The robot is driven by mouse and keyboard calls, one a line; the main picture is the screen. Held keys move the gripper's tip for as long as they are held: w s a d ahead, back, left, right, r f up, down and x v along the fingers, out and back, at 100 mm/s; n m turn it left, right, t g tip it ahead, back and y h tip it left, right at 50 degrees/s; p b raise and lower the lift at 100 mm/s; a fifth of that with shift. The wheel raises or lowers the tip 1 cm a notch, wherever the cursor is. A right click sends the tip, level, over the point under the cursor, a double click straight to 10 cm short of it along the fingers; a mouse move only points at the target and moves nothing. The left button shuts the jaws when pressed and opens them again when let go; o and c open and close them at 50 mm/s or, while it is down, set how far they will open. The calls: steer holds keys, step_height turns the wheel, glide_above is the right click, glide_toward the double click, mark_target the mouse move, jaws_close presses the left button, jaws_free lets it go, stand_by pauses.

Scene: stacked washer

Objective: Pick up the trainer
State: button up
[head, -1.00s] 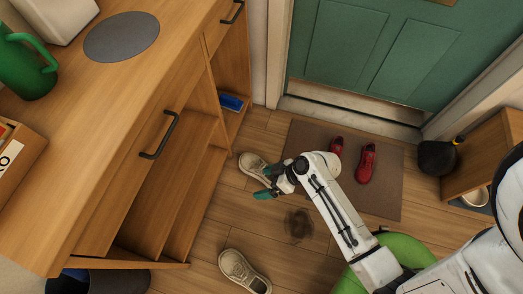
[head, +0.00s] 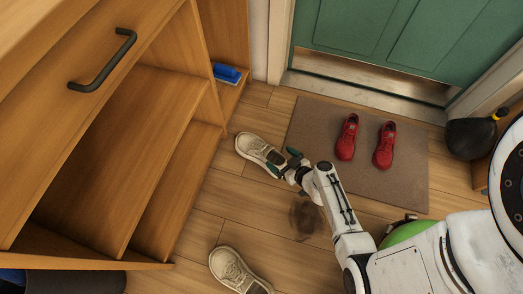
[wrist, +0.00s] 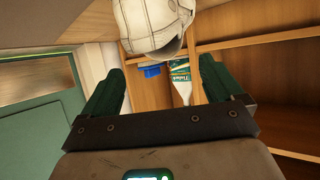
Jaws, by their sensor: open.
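A beige trainer (head: 259,152) lies on the wooden floor between the cabinet and the doormat. A second beige trainer (head: 238,270) lies nearer, at the bottom of the head view. My gripper (head: 283,160) is at the heel end of the farther trainer, its green fingers apart. In the wrist view a pale trainer (wrist: 153,22) shows at the top, beyond and between the open fingers of my gripper (wrist: 160,68). Nothing is held. Whether a finger touches the trainer is unclear.
Two red shoes (head: 365,142) stand on the brown doormat (head: 405,185) before the green door (head: 385,35). The open wooden cabinet (head: 110,140) fills the left, with a blue brush (head: 227,73) low inside. A dark smudge marks the floor (head: 220,195). A black bag-like object (head: 472,138) stands right.

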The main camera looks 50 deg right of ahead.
mark_target(267, 148)
steer(key=b+x, duration=0.1)
steer(key=x, duration=0.3)
steer(key=b+x, duration=0.1)
steer(key=x, duration=0.4)
steer(key=shift+w+a+r+b, duration=0.1)
steer(key=shift+w+a+b, duration=0.1)
steer(key=shift+b, duration=0.1)
steer(key=shift+d, duration=0.1)
steer(key=c, duration=1.7)
steer(key=shift+r, duration=0.15)
steer(key=shift+r+p, duration=0.4)
steer(key=shift+p, duration=0.05)
jaws_close()
steer(key=r+p, duration=0.2)
steer(key=r, duration=0.1)
steer(key=shift+s+a+r+p, duration=0.1)
steer(key=shift+s+a+p, duration=0.1)
steer(key=shift+a+p, duration=0.1)
steer(key=s+a+r+p, duration=0.5)
steer(key=s+a+r, duration=0.2)
steer(key=a, duration=0.4)
steer(key=shift+s+r, duration=0.4)
steer(key=shift+r, duration=0.5)
